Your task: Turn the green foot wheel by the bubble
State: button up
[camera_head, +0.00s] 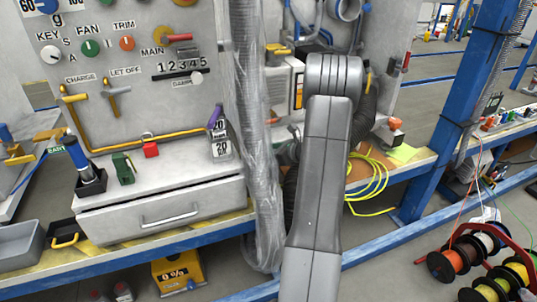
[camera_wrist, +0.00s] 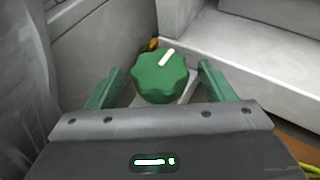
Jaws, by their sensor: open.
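A green foot wheel (camera_wrist: 158,80) with a lobed rim and a white pointer mark on top shows in the wrist view. The mark slants up to the right. My gripper (camera_wrist: 162,69) is open, with one green finger to the left of the wheel and one to the right. A gap shows between each finger and the rim, so neither seems to touch it. In the head view, my arm covers the gripper and I cannot make out the foot wheel. I cannot make out a bubble in either view.
In the head view, a grey panel (camera_head: 135,15) with labelled knobs stands at the left, above a drawer unit (camera_head: 110,222). A plastic-wrapped column (camera_head: 252,130) stands close left of my arm. Yellow cable (camera_head: 372,182) lies to its right. Cable reels (camera_head: 440,266) stand lower right.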

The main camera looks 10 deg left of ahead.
jog(key=shift+a+f, duration=0.1)
jog(key=shift+a, duration=0.15)
jog(key=c, duration=0.9)
jog(key=shift+c, duration=0.2)
jog(key=shift+w, duration=0.1)
